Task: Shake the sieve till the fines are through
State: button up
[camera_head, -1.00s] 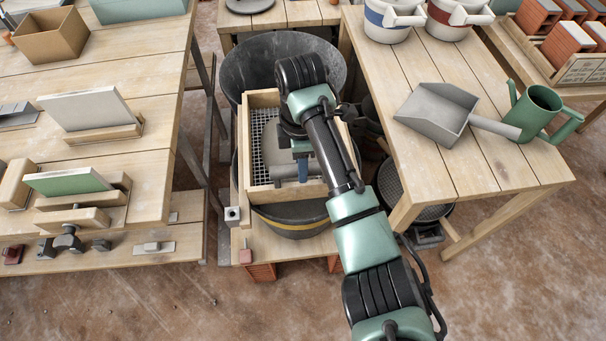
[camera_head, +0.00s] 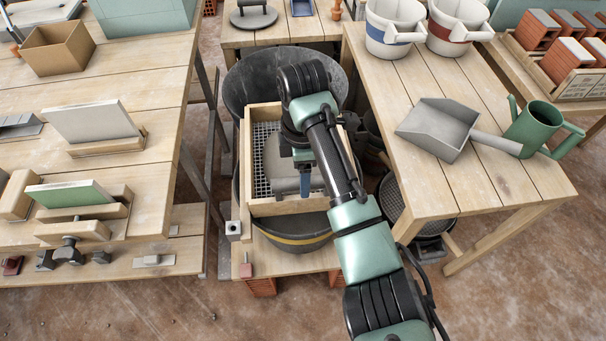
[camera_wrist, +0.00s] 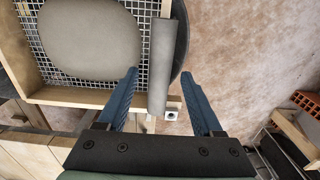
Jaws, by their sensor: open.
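The sieve (camera_head: 249,175) is a square wooden frame with wire mesh. It sits on a dark bucket with a yellow band (camera_head: 292,243). A smooth grey mass (camera_head: 282,165) lies on the mesh; in the wrist view it is a rounded grey shape (camera_wrist: 90,38). My gripper (camera_head: 304,181) is over the sieve's right part, and the arm hides its right side. In the wrist view, my gripper (camera_wrist: 159,73) is open, with blue fingers apart.
A large dark tub (camera_head: 250,80) stands behind the sieve. The right table carries a grey scoop (camera_head: 437,129), a green watering can (camera_head: 537,127) and two white buckets. The left bench (camera_head: 150,180) holds blocks and a cardboard box (camera_head: 55,48). Open floor lies in front.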

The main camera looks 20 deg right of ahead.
notch_tip(320, 180, up, 12)
jog(key=p, duration=0.5)
jog(key=shift+f, duration=0.15)
